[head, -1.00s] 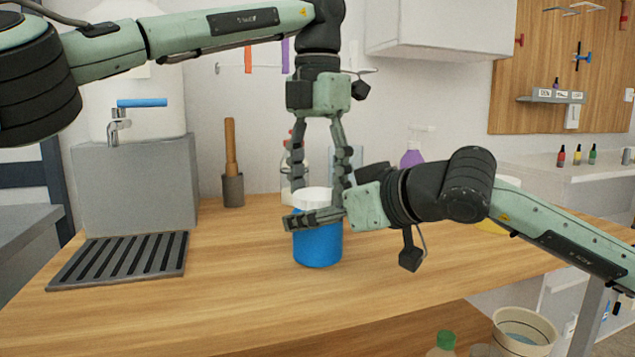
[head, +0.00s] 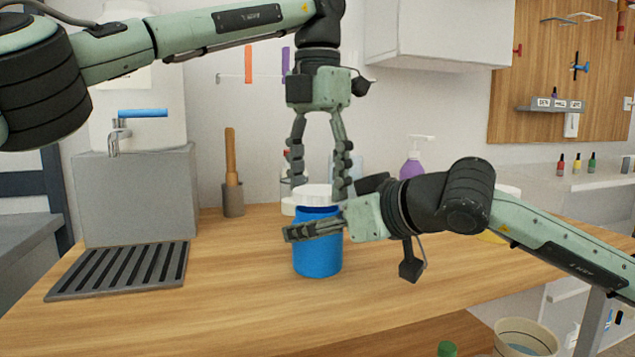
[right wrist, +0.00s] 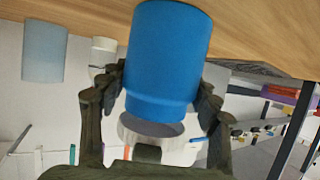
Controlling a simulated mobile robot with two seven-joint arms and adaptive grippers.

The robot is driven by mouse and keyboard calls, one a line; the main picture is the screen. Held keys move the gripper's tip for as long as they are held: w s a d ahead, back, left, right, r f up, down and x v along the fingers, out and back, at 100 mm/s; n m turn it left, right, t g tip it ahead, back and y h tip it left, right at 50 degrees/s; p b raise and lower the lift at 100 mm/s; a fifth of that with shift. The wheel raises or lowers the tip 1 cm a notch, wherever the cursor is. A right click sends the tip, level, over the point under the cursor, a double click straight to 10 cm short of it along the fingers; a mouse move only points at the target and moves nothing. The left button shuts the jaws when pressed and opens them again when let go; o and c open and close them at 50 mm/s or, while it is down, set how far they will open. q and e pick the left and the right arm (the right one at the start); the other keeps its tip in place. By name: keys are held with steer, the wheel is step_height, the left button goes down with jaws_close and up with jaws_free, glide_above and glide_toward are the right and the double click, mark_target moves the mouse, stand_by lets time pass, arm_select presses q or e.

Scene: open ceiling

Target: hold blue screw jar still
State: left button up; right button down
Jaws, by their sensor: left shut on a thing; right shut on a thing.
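The blue screw jar (head: 318,262) stands upright on the wooden counter (head: 230,310). My right gripper (head: 315,230) comes in from the right and is shut around its blue body. The jar also fills the middle of the right wrist view (right wrist: 168,55), between the two fingers. My left gripper (head: 320,190) points down from above, its fingers on either side of the white lid (head: 316,194). The lid appears slightly above the jar's rim; its grey underside shows in the right wrist view (right wrist: 155,129). The far side of the jar is hidden.
A grey block with a tap (head: 135,195) and a slotted drain tray (head: 120,271) are at left. A wooden-handled tool in a holder (head: 232,195) and a purple pump bottle (head: 411,168) stand behind. The front left counter is clear.

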mark_target(317, 189)
arm_select(q)
steer(key=shift+r, duration=2)
arm_select(e)
steer(key=shift+c, duration=1.5)
jaws_free()
